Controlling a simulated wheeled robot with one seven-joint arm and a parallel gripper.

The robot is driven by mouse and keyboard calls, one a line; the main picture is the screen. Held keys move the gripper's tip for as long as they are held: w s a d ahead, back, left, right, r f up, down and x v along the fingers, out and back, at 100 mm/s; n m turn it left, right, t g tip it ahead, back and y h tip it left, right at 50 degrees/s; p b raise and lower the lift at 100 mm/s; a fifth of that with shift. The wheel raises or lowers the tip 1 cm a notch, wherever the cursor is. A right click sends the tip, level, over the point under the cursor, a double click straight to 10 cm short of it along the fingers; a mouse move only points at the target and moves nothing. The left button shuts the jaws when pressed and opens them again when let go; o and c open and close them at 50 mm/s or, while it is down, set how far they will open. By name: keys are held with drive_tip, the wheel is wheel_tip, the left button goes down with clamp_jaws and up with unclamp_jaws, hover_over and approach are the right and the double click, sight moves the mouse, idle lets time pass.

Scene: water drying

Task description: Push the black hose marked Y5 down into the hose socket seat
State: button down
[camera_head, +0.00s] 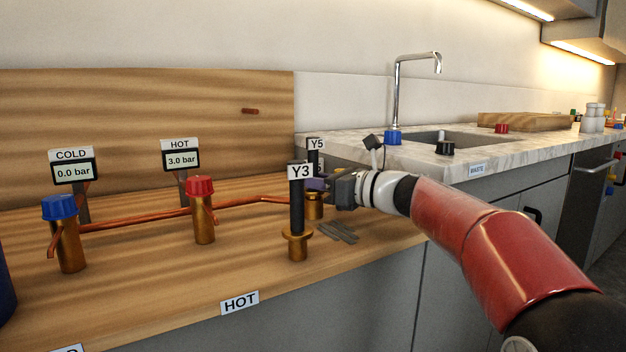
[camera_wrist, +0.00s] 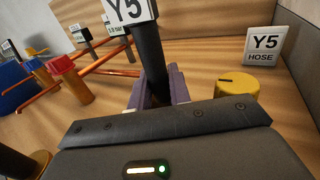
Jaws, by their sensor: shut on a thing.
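The black hose marked Y5 (camera_head: 313,158) stands near upright behind the Y3 hose in the head view; its label shows at the top of the wrist view, with the black hose (camera_wrist: 150,55) below it. My gripper (camera_head: 318,184) comes from the right and is shut on this hose. In the wrist view its purple fingers (camera_wrist: 160,88) lie on either side of the hose. A brass fitting (camera_head: 314,206) stands just below my gripper in the head view. The hose's lower end is hidden by my gripper, so I cannot tell how it sits in the seat.
The Y3 hose (camera_head: 297,206) stands upright in a flanged brass seat in front of my gripper. A red-capped valve (camera_head: 202,212) and copper pipe lie to the left. A yellow knob (camera_wrist: 237,85) and a Y5 HOSE sign (camera_wrist: 263,48) are right of the hose.

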drive_tip(key=shift+f, duration=0.35)
drive_tip(key=c, duration=1.2)
unclamp_jaws()
drive_tip(key=v, duration=0.8)
drive_tip(key=shift+a, duration=0.1)
